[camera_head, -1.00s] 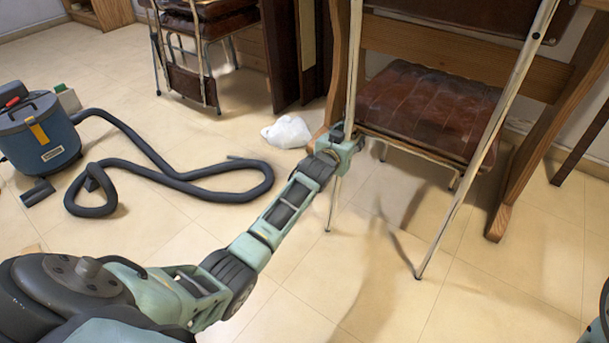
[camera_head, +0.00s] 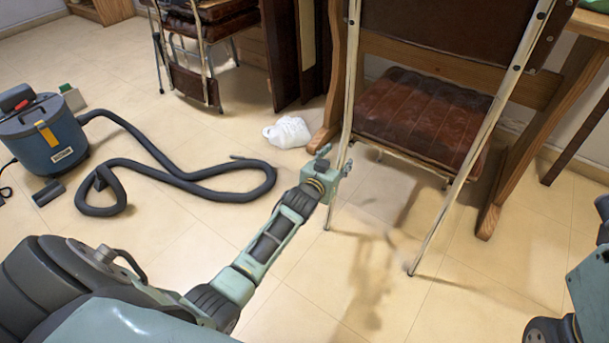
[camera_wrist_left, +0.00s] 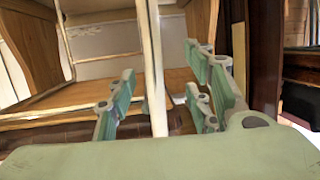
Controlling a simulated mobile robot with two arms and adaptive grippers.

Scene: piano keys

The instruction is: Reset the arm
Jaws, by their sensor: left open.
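My left gripper (camera_head: 338,167) is at the left upright leg of the metal-framed chair (camera_head: 422,113) with a brown leather seat. In the left wrist view my left gripper (camera_wrist_left: 165,95) has its green fingers spread apart. The pale chair leg (camera_wrist_left: 154,70) shows in the gap between them, and nothing is clamped. I cannot tell whether the fingers touch it. My left arm (camera_head: 262,250) stretches from the lower left towards the chair. Part of my right arm (camera_head: 590,285) shows at the right edge, and its gripper is outside the picture.
A blue vacuum cleaner (camera_head: 58,143) with a dark looped hose (camera_head: 225,195) lies left of my arm. A white bag (camera_head: 287,132) is on the floor behind my gripper. Wooden table legs (camera_head: 515,170) stand right of the chair. The tiled floor (camera_head: 330,290) in front is clear.

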